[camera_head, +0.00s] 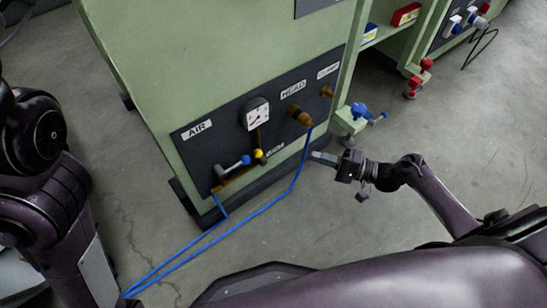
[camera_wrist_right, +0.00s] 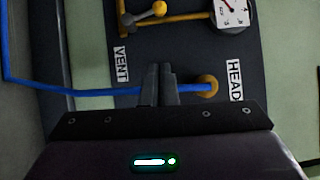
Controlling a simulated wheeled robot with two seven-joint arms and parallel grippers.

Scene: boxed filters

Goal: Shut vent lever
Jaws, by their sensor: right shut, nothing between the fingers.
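A lever with a yellow ball knob (camera_head: 258,154) is on the dark panel (camera_head: 222,130), below the gauge and beside the VENT label (camera_head: 275,147). In the right wrist view the yellow knob (camera_wrist_right: 159,8) and its grey arm (camera_wrist_right: 143,17) show at the top edge, partly cut off, above the VENT label (camera_wrist_right: 121,62). My right gripper (camera_head: 314,155) is shut and empty, to the right of the lever and apart from it. Its fingertips (camera_wrist_right: 158,70) also show in the right wrist view, in front of the blue hose. My left gripper is out of view.
A blue hose (camera_head: 298,172) runs from the HEAD fitting (camera_head: 299,114) down past my right fingers to the floor. A blue valve (camera_head: 359,110) stands behind my right gripper.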

